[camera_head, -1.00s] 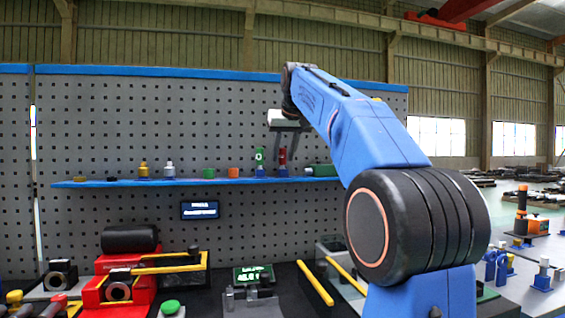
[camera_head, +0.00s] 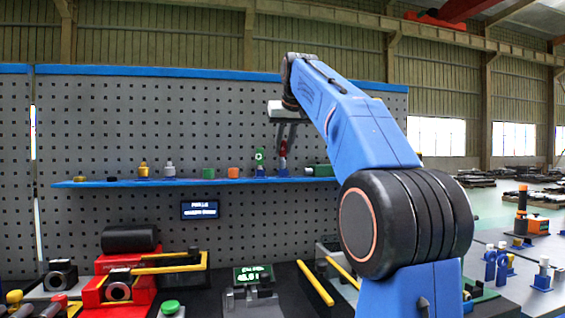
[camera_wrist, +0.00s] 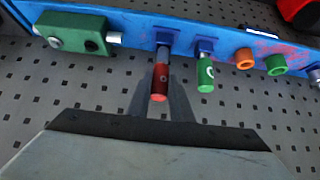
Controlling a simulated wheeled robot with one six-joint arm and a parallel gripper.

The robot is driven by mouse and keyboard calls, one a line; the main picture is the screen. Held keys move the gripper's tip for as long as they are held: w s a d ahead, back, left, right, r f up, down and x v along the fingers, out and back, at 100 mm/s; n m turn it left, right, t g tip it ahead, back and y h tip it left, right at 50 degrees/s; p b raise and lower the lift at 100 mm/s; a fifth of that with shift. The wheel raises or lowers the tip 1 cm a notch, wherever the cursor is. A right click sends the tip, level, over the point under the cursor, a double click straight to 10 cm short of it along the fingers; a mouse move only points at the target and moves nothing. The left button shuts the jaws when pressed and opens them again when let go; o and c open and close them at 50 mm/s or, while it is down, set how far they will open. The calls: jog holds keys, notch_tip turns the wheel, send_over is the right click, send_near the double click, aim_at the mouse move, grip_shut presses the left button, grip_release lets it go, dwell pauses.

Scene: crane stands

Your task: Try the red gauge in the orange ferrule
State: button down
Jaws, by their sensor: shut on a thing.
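My gripper (camera_head: 286,142) is at the shelf, its fingers shut on the red gauge (camera_head: 283,149). In the wrist view the red gauge (camera_wrist: 160,82) sits between the fingers, its grey shank pointing at a blue stand (camera_wrist: 163,38). In the head view a small gap seems to show between the gauge and the stand (camera_head: 283,171); I cannot tell if the shank is fully clear. The orange ferrule (camera_head: 233,172) stands on the shelf to the left in the head view. It shows to the right in the wrist view (camera_wrist: 244,57).
A green gauge (camera_head: 259,157) stands in its own blue stand between the red gauge and the orange ferrule. A green ferrule (camera_head: 208,173) is beyond the orange one. A green block (camera_head: 320,170) lies right of the red gauge's stand. The pegboard (camera_head: 110,130) is behind the shelf (camera_head: 100,184).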

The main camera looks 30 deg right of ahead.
jog(key=shift+r, duration=1.45)
jog(key=shift+a, duration=0.15)
